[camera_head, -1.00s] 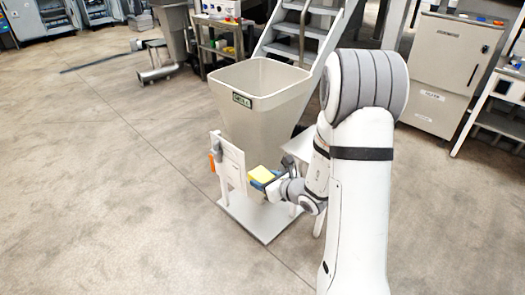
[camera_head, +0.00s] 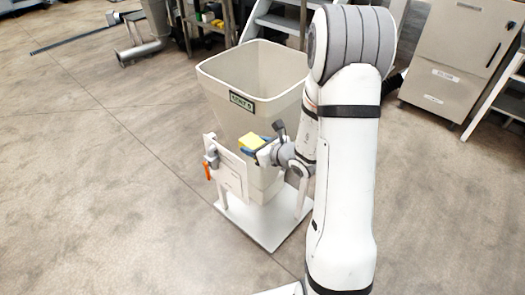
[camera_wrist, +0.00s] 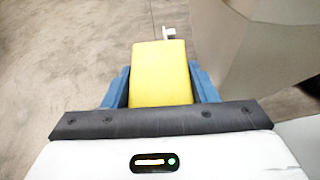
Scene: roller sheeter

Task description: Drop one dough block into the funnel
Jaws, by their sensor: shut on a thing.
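A yellow dough block (camera_head: 251,142) is held in my gripper (camera_head: 256,146), which is shut on it. In the wrist view the block (camera_wrist: 161,75) sits between the two blue fingers of my gripper (camera_wrist: 161,88). The funnel (camera_head: 232,82) is a beige, square, open-topped hopper with a dark label on its front. The block is in front of the funnel's lower sloping wall, below the rim and outside the opening. In the wrist view a grey-beige wall of the funnel (camera_wrist: 215,40) stands to the right of the block. The inside bottom of the funnel is hidden.
The funnel stands on a pale base plate (camera_head: 255,228) with a white panel (camera_head: 228,170) and an orange handle (camera_head: 207,171) at its left front. A stair (camera_head: 275,22) is behind it. A beige cabinet (camera_head: 460,60) stands at the right.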

